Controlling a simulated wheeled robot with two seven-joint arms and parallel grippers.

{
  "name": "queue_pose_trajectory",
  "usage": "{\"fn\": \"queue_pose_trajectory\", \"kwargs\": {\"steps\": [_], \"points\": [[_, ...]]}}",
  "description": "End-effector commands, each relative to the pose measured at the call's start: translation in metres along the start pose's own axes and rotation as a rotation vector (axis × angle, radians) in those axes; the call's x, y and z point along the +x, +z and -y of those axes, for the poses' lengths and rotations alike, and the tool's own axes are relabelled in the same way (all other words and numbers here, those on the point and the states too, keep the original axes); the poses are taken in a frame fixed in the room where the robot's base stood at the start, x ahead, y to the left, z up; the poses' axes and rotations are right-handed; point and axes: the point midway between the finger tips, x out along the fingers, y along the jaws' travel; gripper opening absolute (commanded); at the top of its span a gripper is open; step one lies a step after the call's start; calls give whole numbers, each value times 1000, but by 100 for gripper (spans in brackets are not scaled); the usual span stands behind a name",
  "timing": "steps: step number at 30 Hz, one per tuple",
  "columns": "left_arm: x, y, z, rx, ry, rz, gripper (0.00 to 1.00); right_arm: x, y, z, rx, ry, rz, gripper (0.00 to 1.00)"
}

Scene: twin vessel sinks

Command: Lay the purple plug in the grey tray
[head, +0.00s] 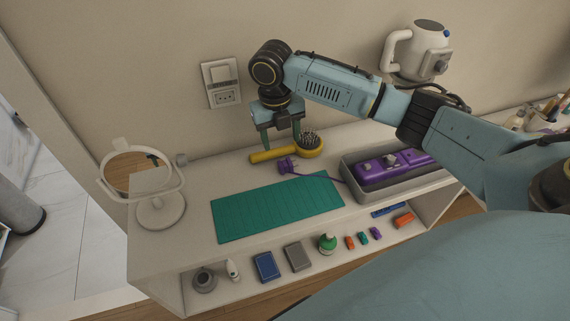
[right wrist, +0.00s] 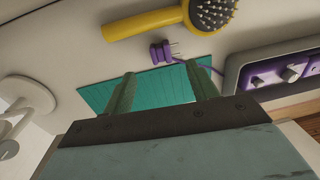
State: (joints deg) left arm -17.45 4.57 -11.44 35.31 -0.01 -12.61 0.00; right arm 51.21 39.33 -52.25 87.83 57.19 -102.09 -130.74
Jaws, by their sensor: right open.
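The purple plug (head: 287,166) lies on the white shelf top at the far edge of the green mat, its cord running right toward a purple power unit. In the right wrist view the plug (right wrist: 166,50) shows its two prongs, just beyond the fingertips. The grey tray (head: 352,182) stands at the right and holds the purple unit (head: 378,168); its rim also shows in the right wrist view (right wrist: 236,66). My right gripper (head: 281,143) is open and empty, pointing down above the shelf near the plug. My left gripper is not in view.
A yellow hairbrush (head: 272,155) lies just behind the plug. The green mat (head: 275,208) is bare. A round mirror (head: 158,190) stands at the left, and a wall socket (head: 222,85) is above. Several small items sit on the lower shelf.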

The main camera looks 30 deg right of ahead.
Motion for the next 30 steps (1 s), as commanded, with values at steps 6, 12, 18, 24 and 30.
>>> {"fn": "queue_pose_trajectory", "kwargs": {"steps": [6, 12, 18, 24, 30], "points": [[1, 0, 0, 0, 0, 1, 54, 29, 0, -1, -1, 1, 1, 58], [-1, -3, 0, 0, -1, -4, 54, 46, -2, 0, 0, 0, -2, 58], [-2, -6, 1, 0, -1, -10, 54, 75, -4, 1, 1, 1, 1, 58], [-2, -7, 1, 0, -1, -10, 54, 85, -4, 1, 0, 1, 3, 58], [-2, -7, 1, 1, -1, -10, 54, 84, -4, 1, 0, 1, 3, 52]]}}
